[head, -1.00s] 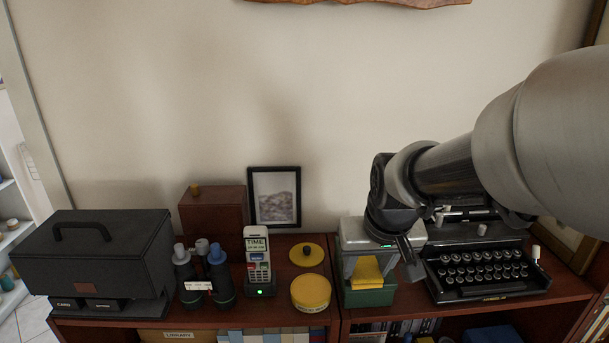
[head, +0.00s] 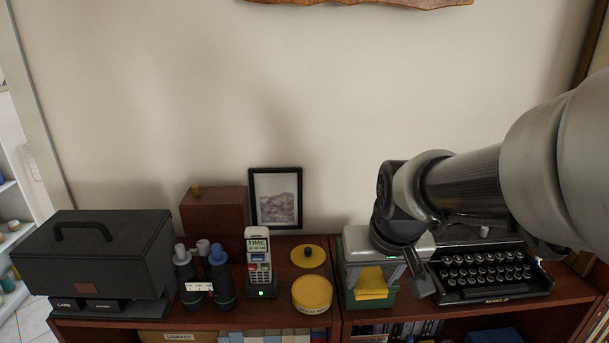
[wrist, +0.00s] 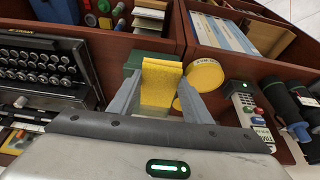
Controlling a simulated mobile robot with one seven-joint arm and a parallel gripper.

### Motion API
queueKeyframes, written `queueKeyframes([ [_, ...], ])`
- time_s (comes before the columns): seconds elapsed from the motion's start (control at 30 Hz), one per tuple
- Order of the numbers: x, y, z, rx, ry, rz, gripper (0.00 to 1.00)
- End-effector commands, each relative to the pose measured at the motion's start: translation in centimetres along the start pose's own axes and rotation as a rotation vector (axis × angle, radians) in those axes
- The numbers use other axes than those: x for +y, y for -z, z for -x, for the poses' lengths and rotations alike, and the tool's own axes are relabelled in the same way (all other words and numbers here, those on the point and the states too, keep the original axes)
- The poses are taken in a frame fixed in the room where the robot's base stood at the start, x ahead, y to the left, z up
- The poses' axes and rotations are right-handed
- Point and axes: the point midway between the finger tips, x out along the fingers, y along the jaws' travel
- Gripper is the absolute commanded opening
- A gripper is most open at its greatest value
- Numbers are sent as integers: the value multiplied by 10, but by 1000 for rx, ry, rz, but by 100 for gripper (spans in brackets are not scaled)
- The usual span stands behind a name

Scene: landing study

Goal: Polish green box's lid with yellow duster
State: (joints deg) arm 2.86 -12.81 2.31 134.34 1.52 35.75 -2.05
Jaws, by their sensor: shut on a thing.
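The green box (head: 349,299) stands on the wooden shelf top, left of the typewriter. My gripper (head: 373,285) is above it, pointing down, and is shut on the yellow duster (head: 371,282). In the wrist view the duster (wrist: 160,85) sits between my two grey fingers, with a green part of the box (wrist: 133,60) showing behind it. The gripper and duster hide most of the box's lid. I cannot tell whether the duster touches the lid.
A black typewriter (head: 484,272) stands close on the right. A round yellow tin (head: 311,294) and a yellow lid (head: 308,256) lie to the left. Farther left are a phone (head: 258,262), binoculars (head: 219,279) and a black case (head: 98,253). A framed picture (head: 275,197) leans at the back.

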Motion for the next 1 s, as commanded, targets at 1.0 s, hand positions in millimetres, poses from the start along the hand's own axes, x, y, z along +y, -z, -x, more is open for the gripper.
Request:
queueKeyframes([
  [1.0, 0, 52, -22, -6, 0, 0, 19],
])
